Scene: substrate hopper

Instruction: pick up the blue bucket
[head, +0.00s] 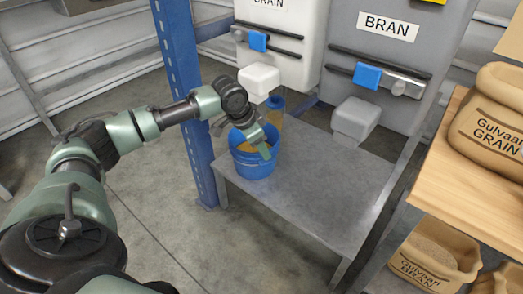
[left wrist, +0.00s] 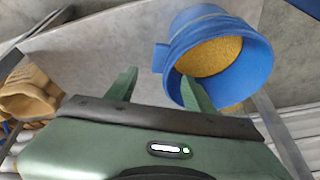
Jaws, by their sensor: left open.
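The blue bucket (head: 254,165) stands upright on a grey metal table (head: 318,190), near its left edge. Yellow-brown grain shows inside it. My left gripper (head: 245,138) is at the bucket's rim in the head view, open. In the left wrist view the bucket (left wrist: 262,62) is at the upper right, and the gripper's fingers (left wrist: 155,82) are apart. One finger overlaps the bucket's opening; the other is outside, with a blue tab on the bucket's side between them. I cannot tell how deep the fingers reach. My right gripper is not in view.
A small blue object (head: 276,103) is behind the bucket. Grain sacks (head: 490,120) stand on a wooden shelf at right.

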